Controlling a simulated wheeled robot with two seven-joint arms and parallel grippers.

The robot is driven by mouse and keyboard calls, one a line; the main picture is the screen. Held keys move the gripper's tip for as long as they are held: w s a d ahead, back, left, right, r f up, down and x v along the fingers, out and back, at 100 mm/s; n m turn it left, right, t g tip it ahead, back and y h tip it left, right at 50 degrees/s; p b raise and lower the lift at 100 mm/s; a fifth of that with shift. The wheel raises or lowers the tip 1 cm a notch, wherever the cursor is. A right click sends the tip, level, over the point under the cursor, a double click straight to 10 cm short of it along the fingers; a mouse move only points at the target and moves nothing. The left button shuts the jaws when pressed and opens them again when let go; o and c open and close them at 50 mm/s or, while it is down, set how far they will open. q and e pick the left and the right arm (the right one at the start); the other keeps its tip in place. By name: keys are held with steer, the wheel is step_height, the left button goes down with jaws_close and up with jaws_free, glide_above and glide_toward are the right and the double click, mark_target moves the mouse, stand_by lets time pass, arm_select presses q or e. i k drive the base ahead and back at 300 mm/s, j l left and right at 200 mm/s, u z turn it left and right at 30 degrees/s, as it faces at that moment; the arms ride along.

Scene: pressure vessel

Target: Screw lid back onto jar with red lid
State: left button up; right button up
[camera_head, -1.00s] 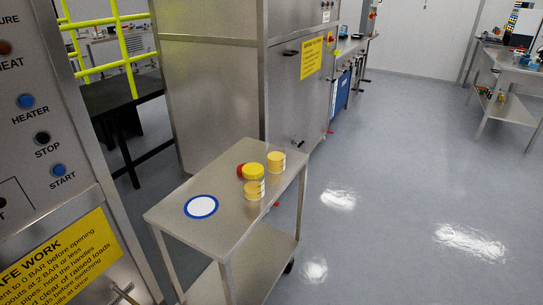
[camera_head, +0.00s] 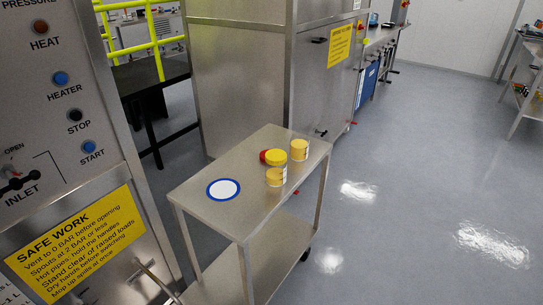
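A red lid (camera_head: 263,156) shows on the steel trolley's top, partly hidden behind a jar. In front of it stands a yellow jar (camera_head: 276,177) with a pale label and a yellow lid (camera_head: 276,157) at its top. A second yellow jar (camera_head: 300,150) stands just to the right and a little farther back; no red lid shows on it. I cannot tell whether the red lid rests on a hidden jar or on the trolley. Neither of my grippers is in view.
The steel trolley (camera_head: 214,202) has a blue-rimmed white disc (camera_head: 223,189) on its top and a lower shelf (camera_head: 262,270). A control panel (camera_head: 65,120) stands close at left, a steel cabinet (camera_head: 240,90) behind. Open floor (camera_head: 420,190) lies to the right.

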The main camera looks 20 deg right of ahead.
mark_target(300, 141)
steer(key=i+l+u, duration=0.15)
steer(key=l, duration=0.3)
steer(key=i+l+u, duration=0.2)
steer(key=l, duration=0.25)
steer(key=l+u, duration=0.15)
steer(key=l, duration=0.3)
